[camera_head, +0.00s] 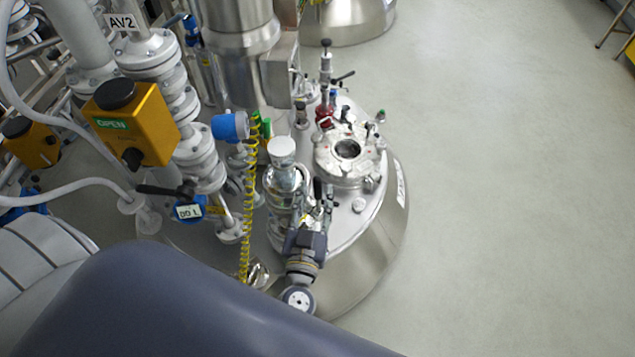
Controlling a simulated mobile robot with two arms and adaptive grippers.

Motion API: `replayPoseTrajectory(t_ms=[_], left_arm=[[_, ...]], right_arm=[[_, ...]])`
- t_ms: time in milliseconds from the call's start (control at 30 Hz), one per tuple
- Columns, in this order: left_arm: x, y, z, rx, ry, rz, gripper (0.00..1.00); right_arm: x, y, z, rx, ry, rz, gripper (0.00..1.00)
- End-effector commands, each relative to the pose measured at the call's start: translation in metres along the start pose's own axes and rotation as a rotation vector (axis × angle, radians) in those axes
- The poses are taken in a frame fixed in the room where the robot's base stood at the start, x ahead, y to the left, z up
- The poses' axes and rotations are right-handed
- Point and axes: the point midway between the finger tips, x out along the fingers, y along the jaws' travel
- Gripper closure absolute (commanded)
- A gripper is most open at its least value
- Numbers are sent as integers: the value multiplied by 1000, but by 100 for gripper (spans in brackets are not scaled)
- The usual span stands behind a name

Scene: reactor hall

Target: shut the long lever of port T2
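My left gripper (320,208) reaches in from the bottom over the steel reactor lid (350,228), beside a steel port fitting with a white cap (282,150). Its fingers are small and overlap the metal parts there, so I cannot tell whether they are open or shut, or touching anything. A slim black handle (318,188) stands close to the fingertips; I cannot tell whether it is the long lever. No T2 label is readable. Another black lever (344,76) sticks out at the back of the lid. My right gripper is not in view.
A round flanged opening (347,150) sits on the lid right of the gripper. At left are flanged pipes, a yellow actuator box (131,124) marked OPEN, and a blue device (230,127) with a coiled yellow hose (250,200). The floor (500,200) at right is clear.

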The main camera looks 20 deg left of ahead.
Motion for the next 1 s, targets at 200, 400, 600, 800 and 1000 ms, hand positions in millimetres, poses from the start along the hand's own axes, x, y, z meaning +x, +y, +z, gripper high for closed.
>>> replayPoseTrajectory(t_ms=[200,400,600,800,1000], left_arm=[[28,0,-1,1,2,0,63],[35,0,0,0,-1,0,63],[35,0,0,0,0,0,63],[35,0,0,0,0,0,100],[34,0,0,-1,1,0,100]], right_arm=[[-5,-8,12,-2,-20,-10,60],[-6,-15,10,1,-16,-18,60],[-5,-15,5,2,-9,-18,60],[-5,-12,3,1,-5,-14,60],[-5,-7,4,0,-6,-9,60]])
